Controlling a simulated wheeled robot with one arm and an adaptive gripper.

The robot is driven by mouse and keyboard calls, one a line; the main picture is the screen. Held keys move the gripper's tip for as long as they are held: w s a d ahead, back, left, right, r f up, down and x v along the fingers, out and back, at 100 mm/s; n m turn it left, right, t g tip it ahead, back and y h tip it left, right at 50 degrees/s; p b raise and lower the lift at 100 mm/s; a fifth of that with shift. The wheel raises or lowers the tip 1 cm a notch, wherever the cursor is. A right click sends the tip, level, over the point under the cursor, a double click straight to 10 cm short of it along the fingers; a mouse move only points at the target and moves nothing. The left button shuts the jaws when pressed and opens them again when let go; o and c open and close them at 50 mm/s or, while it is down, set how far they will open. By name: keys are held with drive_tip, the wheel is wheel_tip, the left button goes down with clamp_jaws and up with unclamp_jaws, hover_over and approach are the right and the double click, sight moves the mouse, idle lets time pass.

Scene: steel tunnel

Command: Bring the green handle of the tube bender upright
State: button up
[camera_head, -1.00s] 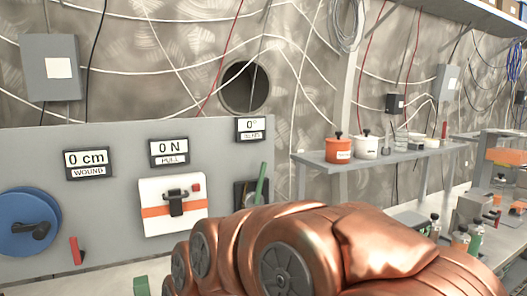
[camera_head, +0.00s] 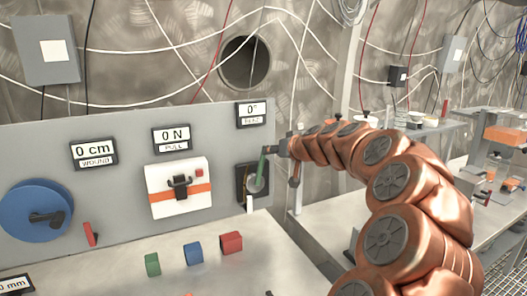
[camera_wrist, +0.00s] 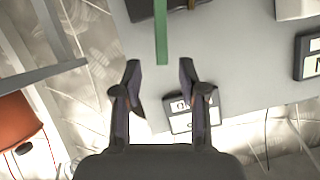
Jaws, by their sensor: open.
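The tube bender (camera_head: 242,181) is a dark unit on the right end of the grey panel. Its green handle (camera_head: 262,168) points up, leaning slightly right in the head view. The display above it (camera_head: 252,112) reads 0°. My gripper (camera_head: 272,149) is by the handle's upper end, its fingers small and hard to make out there. In the wrist view my gripper (camera_wrist: 160,75) is open and empty. The free end of the green handle (camera_wrist: 161,35) lies between and just beyond the fingertips, with no clear contact. The bender's body is partly cut off at the top.
The panel also carries a blue reel (camera_head: 35,211), a white box with an orange band (camera_head: 180,188) and a red lever (camera_head: 90,233). Green (camera_head: 152,264), blue (camera_head: 193,253) and red (camera_head: 231,243) blocks sit on the bench. A shelf with pots stands right, behind my arm.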

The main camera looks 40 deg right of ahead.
sight(263, 163)
drive_tip(key=shift+p+x, duration=0.9)
drive_tip(key=shift+x, duration=2.65)
drive_tip(key=shift+c, duration=0.2)
clamp_jaws()
